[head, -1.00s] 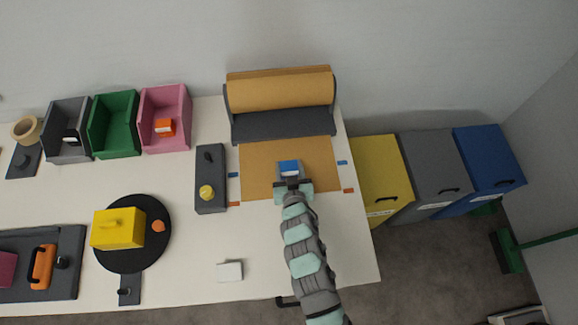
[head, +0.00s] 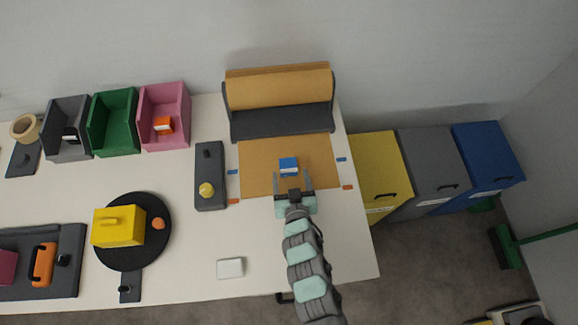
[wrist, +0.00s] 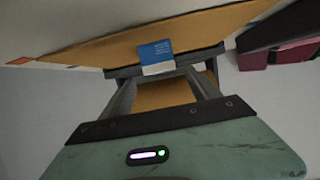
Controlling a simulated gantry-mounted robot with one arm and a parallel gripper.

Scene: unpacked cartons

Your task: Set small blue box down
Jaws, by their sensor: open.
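The small blue box (head: 288,167) has a blue top and a white label along its front. It rests on the brown paper sheet (head: 255,181) on the table. My gripper (head: 292,178) is open just in front of the box, its two fingers apart on either side and the box a little beyond the tips. In the wrist view the blue box (wrist: 155,55) shows past the fingers (wrist: 160,74), near their far ends; whether anything touches it I cannot tell.
A paper roll holder (head: 281,105) stands behind the sheet. A dark block with a yellow knob (head: 207,190) is to the left. A white box (head: 230,268) lies at the front. A yellow box (head: 119,227) sits on a round black plate. Bins (head: 378,180) stand right of the table.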

